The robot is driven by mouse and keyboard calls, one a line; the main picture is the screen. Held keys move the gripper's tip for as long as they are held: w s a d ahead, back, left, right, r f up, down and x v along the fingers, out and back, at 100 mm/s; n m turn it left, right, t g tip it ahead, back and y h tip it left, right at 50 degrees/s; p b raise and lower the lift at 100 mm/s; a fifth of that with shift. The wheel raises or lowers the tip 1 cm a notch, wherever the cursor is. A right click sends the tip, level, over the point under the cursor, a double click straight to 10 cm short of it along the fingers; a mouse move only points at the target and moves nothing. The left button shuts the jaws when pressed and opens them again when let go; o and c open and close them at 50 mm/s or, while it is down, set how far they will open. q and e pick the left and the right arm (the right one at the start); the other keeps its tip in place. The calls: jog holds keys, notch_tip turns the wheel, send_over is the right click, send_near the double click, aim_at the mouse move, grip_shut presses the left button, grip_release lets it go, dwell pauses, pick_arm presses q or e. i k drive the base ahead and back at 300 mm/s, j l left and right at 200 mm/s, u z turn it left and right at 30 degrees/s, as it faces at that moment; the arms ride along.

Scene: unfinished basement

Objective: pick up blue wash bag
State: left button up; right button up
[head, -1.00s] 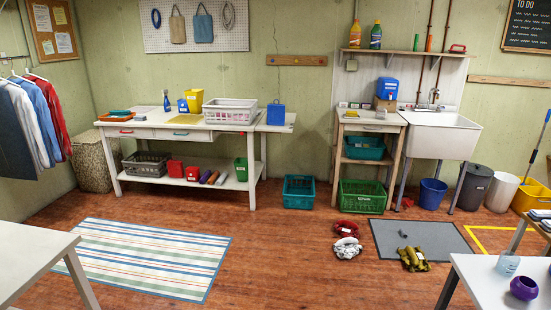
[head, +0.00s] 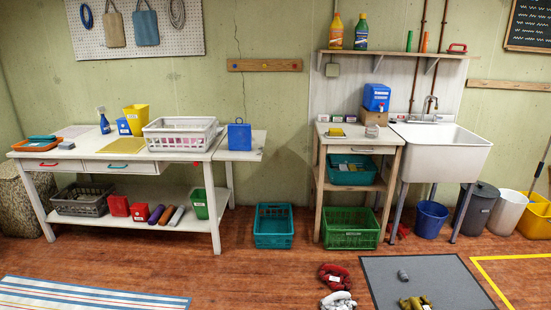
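A blue upright bag-like item (head: 240,136) with a small loop on top stands on the right-end leaf of the white work table (head: 100,161). It looks like the blue wash bag. It stands just right of a white plastic basket (head: 180,136), with a narrow gap between them. Neither of my grippers shows in the head view.
A teal crate (head: 273,227) and a green crate (head: 350,230) stand on the floor to the right of the table. A striped rug (head: 90,296) lies in front. The floor before the table's right end is clear. A wooden stand (head: 391,180) and white sink (head: 440,150) are further right.

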aim_at(239, 135)
jog(key=i+u, duration=0.2)
jog(key=i, duration=0.4)
jog(key=i+u, duration=0.2)
jog(key=i, duration=0.4)
jog(key=i+l+u, duration=0.2)
jog(key=i, duration=0.4)
